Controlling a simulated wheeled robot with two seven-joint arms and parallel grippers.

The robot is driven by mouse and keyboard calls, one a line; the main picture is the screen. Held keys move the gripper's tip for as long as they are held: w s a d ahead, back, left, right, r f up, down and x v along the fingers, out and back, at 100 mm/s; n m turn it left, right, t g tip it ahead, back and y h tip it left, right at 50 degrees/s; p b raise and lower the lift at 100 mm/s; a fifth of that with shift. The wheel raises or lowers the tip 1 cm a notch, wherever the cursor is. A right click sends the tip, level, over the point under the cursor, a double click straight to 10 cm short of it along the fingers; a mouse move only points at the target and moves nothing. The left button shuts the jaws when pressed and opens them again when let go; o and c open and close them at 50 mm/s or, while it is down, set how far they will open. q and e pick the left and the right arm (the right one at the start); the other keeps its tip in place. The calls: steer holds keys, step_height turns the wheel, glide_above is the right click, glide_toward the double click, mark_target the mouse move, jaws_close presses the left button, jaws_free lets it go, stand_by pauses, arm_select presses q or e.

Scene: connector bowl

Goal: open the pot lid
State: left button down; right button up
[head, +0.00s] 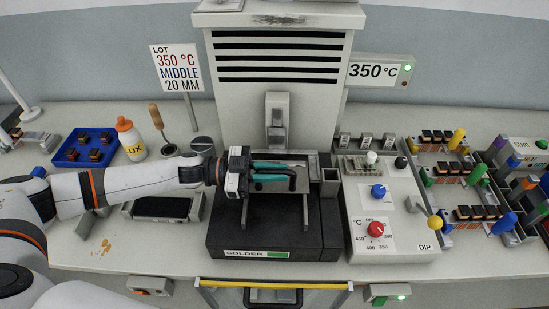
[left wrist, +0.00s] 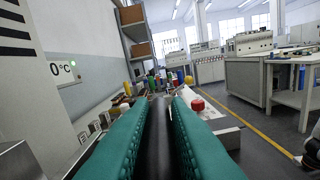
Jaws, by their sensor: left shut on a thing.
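The solder pot (head: 222,240) is a black box labelled SOLDER, standing at the middle of the bench under a grey vented tower. My left gripper (head: 290,177) reaches in from the left above the pot, its teal fingers pointing right. In the left wrist view the teal fingers (left wrist: 160,120) are shut on a dark round bar (left wrist: 160,145), which looks like the lid handle. The gripper and arm hide much of the pot's top, and I cannot tell whether the lid is raised. My right gripper is not in view.
A control box with a red dial (head: 376,229) and a blue knob (head: 378,191) stands right of the pot. Connector racks (head: 455,170) fill the right.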

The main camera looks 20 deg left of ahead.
arm_select(q)
steer(key=s, duration=0.2)
steer(key=s+d+p, duration=0.1)
steer(key=s, duration=0.2)
steer(key=shift+s+d+p, duration=0.3)
steer(key=shift+s+p, duration=0.05)
steer(key=shift+s, duration=0.05)
steer(key=shift+s+d, duration=0.1)
steer(key=shift+s, duration=0.15)
steer(key=c, duration=1.4)
jaws_free()
steer(key=shift+c, duration=0.2)
steer(key=shift+o, duration=0.2)
steer(key=shift+w, duration=0.1)
